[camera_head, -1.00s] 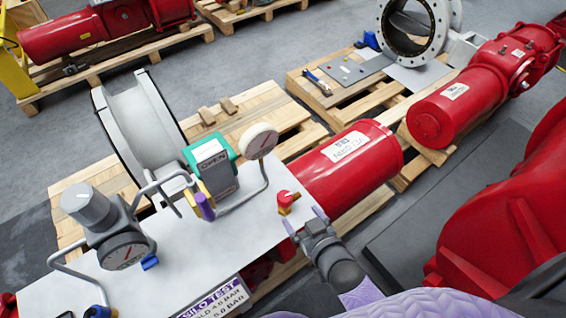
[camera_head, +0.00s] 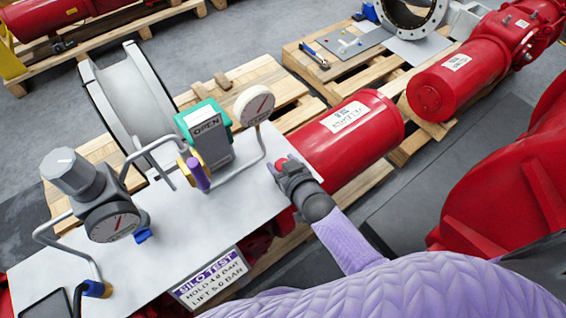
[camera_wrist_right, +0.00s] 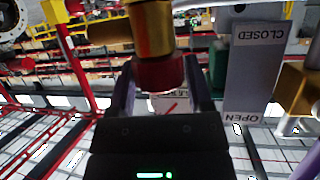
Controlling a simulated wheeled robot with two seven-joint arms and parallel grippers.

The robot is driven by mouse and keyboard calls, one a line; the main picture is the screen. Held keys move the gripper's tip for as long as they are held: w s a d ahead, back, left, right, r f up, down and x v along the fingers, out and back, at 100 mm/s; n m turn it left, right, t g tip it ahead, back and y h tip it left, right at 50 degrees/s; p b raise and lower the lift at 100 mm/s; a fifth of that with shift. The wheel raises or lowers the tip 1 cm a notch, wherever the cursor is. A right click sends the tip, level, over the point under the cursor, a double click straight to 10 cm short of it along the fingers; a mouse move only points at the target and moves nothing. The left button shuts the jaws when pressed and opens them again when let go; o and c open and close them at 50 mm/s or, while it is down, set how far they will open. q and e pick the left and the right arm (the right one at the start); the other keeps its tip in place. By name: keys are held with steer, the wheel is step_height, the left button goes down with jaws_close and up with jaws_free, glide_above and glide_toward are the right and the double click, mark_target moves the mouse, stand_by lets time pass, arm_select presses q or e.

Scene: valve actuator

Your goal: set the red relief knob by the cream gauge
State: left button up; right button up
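The red relief knob (camera_head: 281,162) sits at the right edge of the white panel (camera_head: 235,205), mostly covered by my right gripper (camera_head: 288,172). In the right wrist view, the red knob (camera_wrist_right: 160,73) on its brass stem (camera_wrist_right: 151,28) lies between the two fingers of my right gripper (camera_wrist_right: 160,85). The fingers look apart, one on each side; contact is not clear. The cream gauge (camera_head: 254,104) with a red needle stands on a bent pipe behind the knob. Part of a pale dial with a red needle shows below the knob in the wrist view. My left gripper is not in view.
A green-topped OPEN indicator (camera_head: 205,130) and a purple-and-yellow handle (camera_head: 197,172) stand left of the gauge. A grey regulator with a dial (camera_head: 112,222) is further left. A red cylinder (camera_head: 345,140) lies behind the panel.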

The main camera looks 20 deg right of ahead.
jaws_close()
steer(key=shift+d+n, duration=0.1)
steer(key=shift+n, duration=0.2)
steer(key=n+g+y, duration=0.1)
steer(key=y, duration=0.1)
steer(key=shift+n+y, duration=0.3)
steer(key=shift+n, duration=0.1)
steer(key=n+g+y, duration=0.1)
steer(key=n+y, duration=0.1)
steer(key=shift+f+n+y+b, duration=0.15)
steer(key=shift+n+y+b, duration=0.15)
steer(key=n+g+y+b, duration=0.2)
steer(key=n+g+y, duration=0.1)
steer(key=shift+f+b, duration=0.1)
steer(key=shift+b, duration=0.2)
steer(key=shift+n+g+y+b, duration=0.9)
steer(key=shift+n+g+b, duration=0.5)
steer(key=shift+n+g, duration=0.35)
steer(key=shift+n, duration=0.25)
steer(key=shift+r+g, duration=0.25)
